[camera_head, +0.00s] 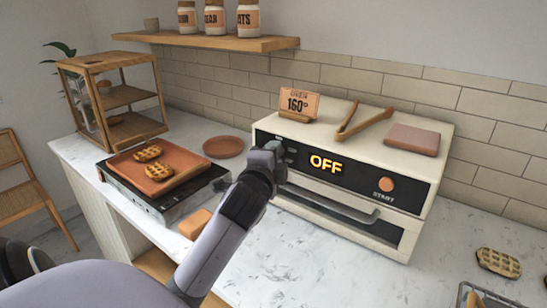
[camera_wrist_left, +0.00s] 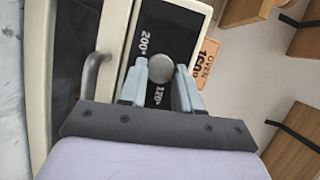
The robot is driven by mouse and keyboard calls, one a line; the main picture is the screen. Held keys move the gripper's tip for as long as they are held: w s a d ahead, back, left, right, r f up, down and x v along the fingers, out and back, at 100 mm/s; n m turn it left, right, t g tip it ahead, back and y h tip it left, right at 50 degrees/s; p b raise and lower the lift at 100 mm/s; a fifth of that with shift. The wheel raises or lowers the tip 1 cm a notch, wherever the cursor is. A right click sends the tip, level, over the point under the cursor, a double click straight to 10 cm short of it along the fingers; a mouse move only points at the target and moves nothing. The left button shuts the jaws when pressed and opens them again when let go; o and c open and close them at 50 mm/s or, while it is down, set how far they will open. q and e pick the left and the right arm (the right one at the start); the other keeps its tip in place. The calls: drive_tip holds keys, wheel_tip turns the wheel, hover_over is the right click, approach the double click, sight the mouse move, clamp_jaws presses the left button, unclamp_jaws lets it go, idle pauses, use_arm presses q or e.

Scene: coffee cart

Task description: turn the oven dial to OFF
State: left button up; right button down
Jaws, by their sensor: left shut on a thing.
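The cream oven (camera_head: 400,150) stands on the counter against the tiled wall. Its black front panel has a lit display (camera_head: 326,163) reading OFF and an orange START button (camera_head: 386,184). My left gripper (camera_head: 270,152) is at the left end of this panel and hides the dial in the head view. In the left wrist view the round grey dial (camera_wrist_left: 161,67) sits between the two fingers of my left gripper (camera_wrist_left: 161,86), which is shut on it. Marks 200° and 120° show around the dial; its pointer cannot be made out. My right gripper is not in view.
A sign reading 160° (camera_head: 299,103), wooden tongs (camera_head: 362,120) and a brown block (camera_head: 412,139) lie on the oven top. A terracotta tray (camera_head: 185,181) with waffles is on a black appliance to the left. The oven's handle (camera_head: 330,203) sticks out below the panel.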

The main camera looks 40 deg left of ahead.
use_arm(q)
drive_tip(key=n+h, duration=0.1)
drive_tip(key=n, duration=0.1)
drive_tip(key=n+g, duration=0.1)
drive_tip(key=n, duration=0.1)
drive_tip(key=shift+a+r+h, duration=0.15)
drive_tip(key=shift+r+h, duration=0.05)
drive_tip(key=shift+h, duration=0.2)
drive_tip(key=shift+n, duration=0.3)
drive_tip(key=o, duration=1.1)
drive_tip(key=shift+c, duration=0.2)
drive_tip(key=v, duration=0.7)
drive_tip(key=shift+r, duration=0.1)
